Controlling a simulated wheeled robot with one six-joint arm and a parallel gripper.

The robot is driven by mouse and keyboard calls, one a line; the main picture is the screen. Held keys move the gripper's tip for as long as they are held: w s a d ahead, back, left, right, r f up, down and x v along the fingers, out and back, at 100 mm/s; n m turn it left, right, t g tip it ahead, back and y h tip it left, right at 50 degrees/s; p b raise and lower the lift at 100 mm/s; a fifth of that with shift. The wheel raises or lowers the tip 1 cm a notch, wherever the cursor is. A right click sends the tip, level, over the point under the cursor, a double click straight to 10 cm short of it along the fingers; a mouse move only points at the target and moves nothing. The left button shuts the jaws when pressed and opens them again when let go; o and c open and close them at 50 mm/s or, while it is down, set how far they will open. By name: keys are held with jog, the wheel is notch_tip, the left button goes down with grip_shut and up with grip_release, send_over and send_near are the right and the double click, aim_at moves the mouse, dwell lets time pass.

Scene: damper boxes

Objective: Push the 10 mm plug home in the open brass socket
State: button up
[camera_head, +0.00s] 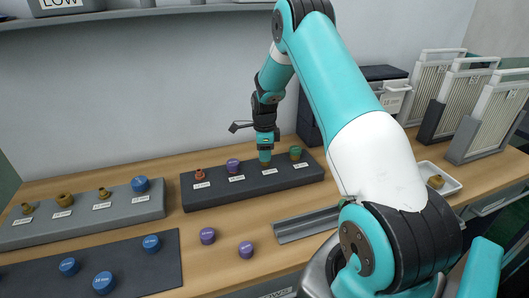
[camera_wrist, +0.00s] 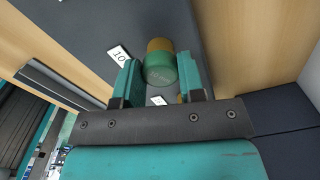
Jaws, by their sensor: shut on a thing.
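My gripper (camera_head: 265,157) is over the third place of the black socket block (camera_head: 215,195), its teal fingers close above the block. In the wrist view the jaws (camera_wrist: 158,80) are shut on a green plug (camera_wrist: 161,70), with lettering on its top. A brass socket (camera_wrist: 160,44) shows just past the plug, beside a label reading 10 (camera_wrist: 119,53). I cannot tell how deep the plug sits. To the right, another green plug (camera_head: 295,151) stands over a brass socket.
A grey block (camera_head: 85,222) with brass sockets and a blue plug (camera_head: 141,184) is at left. Blue plugs lie on a dark mat (camera_head: 130,262). Two purple plugs (camera_head: 207,235) and a metal channel (camera_head: 305,224) are in front. A white tray (camera_head: 452,187) is at right.

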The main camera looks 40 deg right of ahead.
jog(key=shift+f, duration=0.2)
dwell(0.3)
jog(key=o, duration=1)
jog(key=shift+r, duration=0.1)
notch_tip(320, 180, up, 17)
jog(key=shift+r+b, duration=0.15)
jog(key=shift+b, duration=0.75)
